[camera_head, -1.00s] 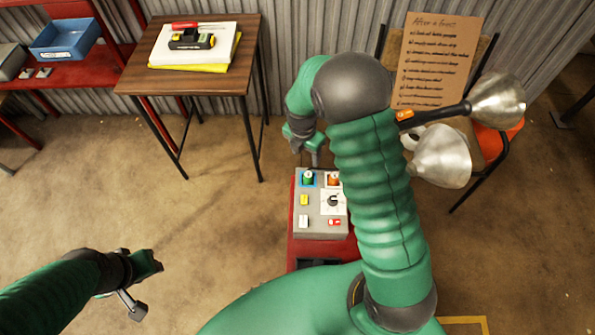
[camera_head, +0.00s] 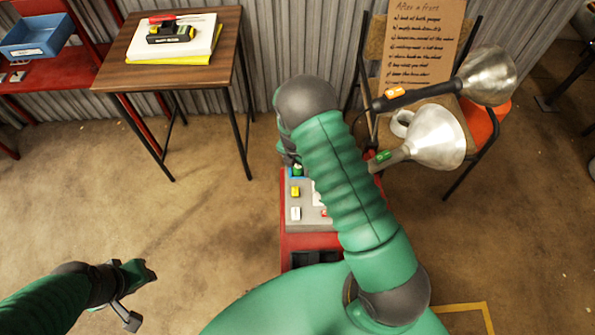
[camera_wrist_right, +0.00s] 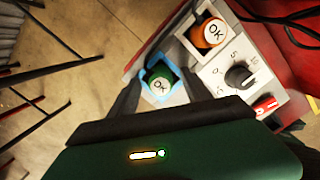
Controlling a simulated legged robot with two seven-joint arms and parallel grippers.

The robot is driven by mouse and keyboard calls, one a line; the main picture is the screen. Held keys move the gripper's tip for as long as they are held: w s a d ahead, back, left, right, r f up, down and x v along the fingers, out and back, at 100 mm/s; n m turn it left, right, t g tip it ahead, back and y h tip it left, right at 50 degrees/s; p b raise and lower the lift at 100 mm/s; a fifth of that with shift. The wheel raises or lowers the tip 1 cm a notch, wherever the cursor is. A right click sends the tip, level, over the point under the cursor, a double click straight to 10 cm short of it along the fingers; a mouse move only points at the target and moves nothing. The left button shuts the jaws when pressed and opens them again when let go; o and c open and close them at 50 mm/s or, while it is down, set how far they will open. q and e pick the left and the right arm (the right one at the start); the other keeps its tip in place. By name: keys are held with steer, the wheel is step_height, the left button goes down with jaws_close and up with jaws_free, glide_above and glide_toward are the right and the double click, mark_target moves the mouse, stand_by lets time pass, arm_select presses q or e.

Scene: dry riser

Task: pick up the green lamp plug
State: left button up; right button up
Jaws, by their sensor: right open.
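The green lamp plug (camera_wrist_right: 160,84), a round green knob with a white "OK" cap, sits in a blue-framed socket on a grey control box (camera_wrist_right: 222,78). In the head view the plug (camera_head: 297,170) shows at the box's far left corner, partly behind my right arm. My right gripper (camera_head: 287,154) is over that corner, mostly hidden by its arm. In the right wrist view its dark fingers (camera_wrist_right: 160,92) are apart, one on each side of the plug; contact cannot be told. My left gripper (camera_head: 134,292) hangs at the lower left, away from the box; its jaw opening is unclear.
An orange "OK" plug (camera_wrist_right: 211,32) stands close beside the green one, near a black dial (camera_wrist_right: 239,76). A chair at right holds two metal lamps, one with a green tag (camera_head: 436,138) and one with an orange tag (camera_head: 488,76). A wooden table (camera_head: 130,70) stands back left.

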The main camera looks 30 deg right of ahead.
steer(key=shift+c, duration=0.4)
steer(key=shift+d, duration=0.1)
steer(key=c, duration=0.5)
jaws_close()
